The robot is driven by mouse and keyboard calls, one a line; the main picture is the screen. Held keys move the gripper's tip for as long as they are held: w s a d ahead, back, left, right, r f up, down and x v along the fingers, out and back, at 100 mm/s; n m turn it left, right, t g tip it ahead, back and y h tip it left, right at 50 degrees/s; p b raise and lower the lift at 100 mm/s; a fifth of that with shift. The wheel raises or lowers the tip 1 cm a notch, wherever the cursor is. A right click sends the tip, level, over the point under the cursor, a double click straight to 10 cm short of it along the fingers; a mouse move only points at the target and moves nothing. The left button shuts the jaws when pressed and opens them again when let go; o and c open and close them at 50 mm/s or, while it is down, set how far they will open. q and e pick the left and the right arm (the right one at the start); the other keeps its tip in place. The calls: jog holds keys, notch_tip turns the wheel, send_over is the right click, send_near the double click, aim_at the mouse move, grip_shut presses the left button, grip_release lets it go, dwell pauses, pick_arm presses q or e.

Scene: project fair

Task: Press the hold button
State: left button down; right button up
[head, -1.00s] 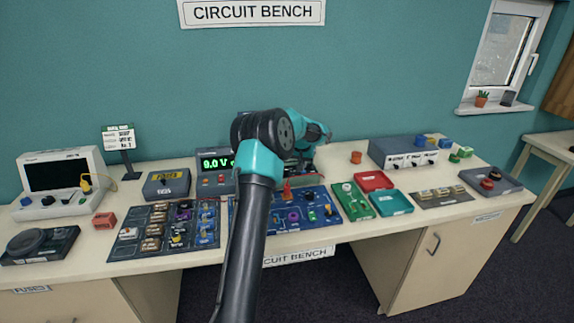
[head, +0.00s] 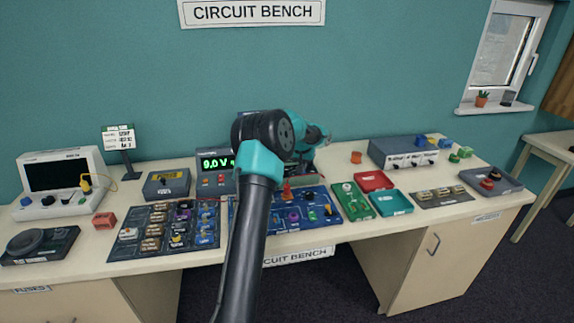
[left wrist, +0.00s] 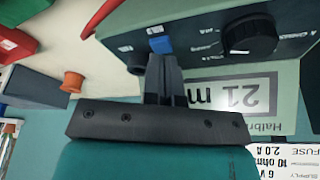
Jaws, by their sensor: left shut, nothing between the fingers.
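In the left wrist view a dark meter with a black dial (left wrist: 248,36) and a pale display (left wrist: 235,92) reading "21 m" fills the upper right. A blue button (left wrist: 160,44) sits on its face left of the dial. My left gripper (left wrist: 162,62) is shut and empty, its fingertips right at the blue button. I cannot tell whether they touch it or whether it is pressed down. In the head view my left gripper (head: 290,180) is largely hidden behind my own arm, as is the meter. My right gripper is not in view.
A power supply (head: 216,162) with a green readout stands left of my arm. A blue circuit board (head: 318,222) lies in front. Red (head: 374,180) and teal (head: 390,203) trays and a grey box (head: 402,153) are to the right. An orange cylinder (head: 356,157) stands behind the trays.

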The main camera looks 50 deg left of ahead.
pick_arm(q)
jog(key=shift+f, duration=0.55)
dwell(0.7)
notch_tip(320, 180, up, 10)
dwell(1.5)
